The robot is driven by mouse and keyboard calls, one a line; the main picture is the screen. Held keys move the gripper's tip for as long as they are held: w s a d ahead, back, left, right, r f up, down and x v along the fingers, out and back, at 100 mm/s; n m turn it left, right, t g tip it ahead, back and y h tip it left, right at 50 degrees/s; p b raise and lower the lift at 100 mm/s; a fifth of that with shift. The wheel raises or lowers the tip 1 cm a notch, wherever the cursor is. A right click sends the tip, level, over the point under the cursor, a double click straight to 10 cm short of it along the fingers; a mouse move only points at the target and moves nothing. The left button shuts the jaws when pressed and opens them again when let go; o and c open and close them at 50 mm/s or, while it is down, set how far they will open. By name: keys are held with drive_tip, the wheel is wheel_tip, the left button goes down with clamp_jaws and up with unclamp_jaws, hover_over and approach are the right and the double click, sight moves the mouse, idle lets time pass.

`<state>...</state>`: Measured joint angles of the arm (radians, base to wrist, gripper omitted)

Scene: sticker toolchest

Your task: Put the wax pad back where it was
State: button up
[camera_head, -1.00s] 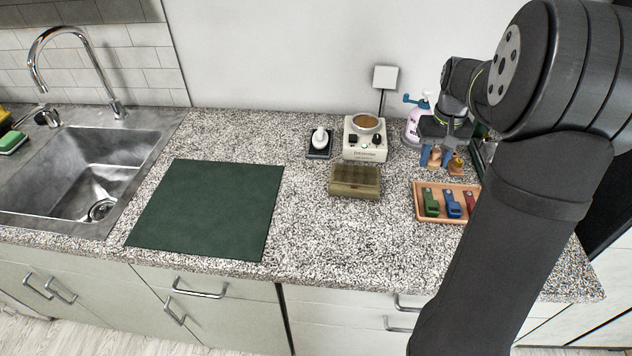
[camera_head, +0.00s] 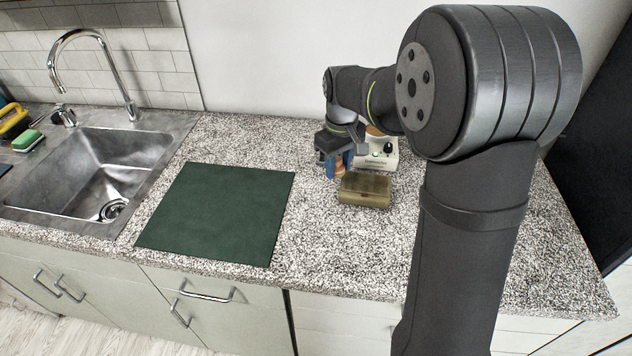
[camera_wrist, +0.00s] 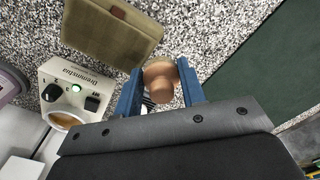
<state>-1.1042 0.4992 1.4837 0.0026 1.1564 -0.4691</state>
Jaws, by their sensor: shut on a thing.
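My gripper (camera_head: 340,165) has blue fingers and is shut on a tan wooden knob-shaped piece (camera_head: 339,172). It holds this piece just left of and behind the olive box. In the wrist view the rounded knob (camera_wrist: 160,82) sits between both fingers (camera_wrist: 161,92). I cannot tell for sure whether this piece is the wax pad, and its underside is hidden. A small patch of black and white stripes shows below it in the wrist view, partly covered. The place behind the gripper is hidden in the head view.
The olive box (camera_head: 365,191) is close to the gripper's right. A white warmer with knobs (camera_head: 384,158) stands behind it, partly hidden by my arm. A dark green mat (camera_head: 215,212) lies to the left, clear. A sink (camera_head: 95,170) is farther left.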

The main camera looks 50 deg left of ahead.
hover_over(316, 190)
wheel_tip(316, 190, down, 4)
drive_tip(key=shift+r, duration=0.2)
drive_tip(key=shift+f, duration=1.85)
drive_tip(key=shift+d+f, duration=0.1)
drive_tip(key=shift+f, duration=0.05)
drive_tip(key=o, duration=1)
drive_tip(key=shift+o, duration=0.2)
wheel_tip(316, 190, up, 12)
drive_tip(key=shift+r, duration=0.2)
